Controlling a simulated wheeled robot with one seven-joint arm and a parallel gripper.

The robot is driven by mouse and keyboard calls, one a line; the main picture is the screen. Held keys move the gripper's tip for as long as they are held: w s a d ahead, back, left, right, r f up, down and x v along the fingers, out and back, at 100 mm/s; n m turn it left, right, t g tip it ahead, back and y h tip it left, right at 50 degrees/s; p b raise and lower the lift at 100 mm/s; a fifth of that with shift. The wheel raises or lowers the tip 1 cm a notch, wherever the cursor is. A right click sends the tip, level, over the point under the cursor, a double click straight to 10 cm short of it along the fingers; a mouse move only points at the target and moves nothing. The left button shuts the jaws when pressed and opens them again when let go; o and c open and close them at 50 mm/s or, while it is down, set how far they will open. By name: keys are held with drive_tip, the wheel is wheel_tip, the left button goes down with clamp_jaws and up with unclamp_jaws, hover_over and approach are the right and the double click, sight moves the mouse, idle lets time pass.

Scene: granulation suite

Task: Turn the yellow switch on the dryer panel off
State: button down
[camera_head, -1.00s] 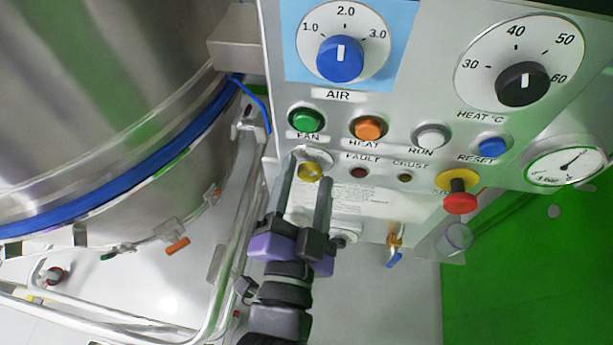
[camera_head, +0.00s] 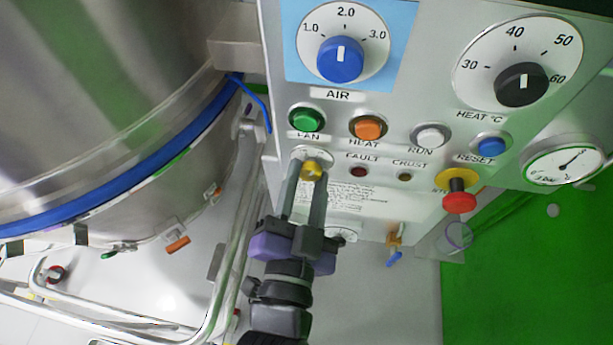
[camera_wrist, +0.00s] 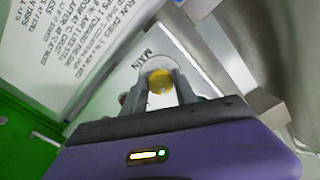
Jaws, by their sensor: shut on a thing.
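The yellow switch (camera_head: 312,169) is a small knob on a pale round plate at the lower left of the dryer panel (camera_head: 400,105). My gripper (camera_head: 304,176) has its two fingertips at either side of the knob and is shut on it. In the wrist view the yellow switch (camera_wrist: 160,82) shows between the fingers of my gripper (camera_wrist: 161,88), beside a label reading MAIN. The fingers hide part of the switch's sides, and its exact turn angle is hard to tell.
Above the switch are a green FAN button (camera_head: 307,119) and an orange HEAT button (camera_head: 367,127). A red stop button (camera_head: 459,202) juts out at right. A steel vessel (camera_head: 100,110) with a blue band and tube rails stand close at left.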

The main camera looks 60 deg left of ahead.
drive_tip(key=n+p, duration=0.1)
drive_tip(key=n, duration=0.4)
drive_tip(key=shift+w, duration=0.1)
drive_tip(key=n+p, duration=0.2)
drive_tip(key=n, duration=0.3)
drive_tip(key=shift+n, duration=0.3)
idle(0.3)
drive_tip(key=c, duration=1)
unclamp_jaws()
drive_tip(key=shift+o, duration=0.2)
drive_tip(key=shift+d, duration=0.1)
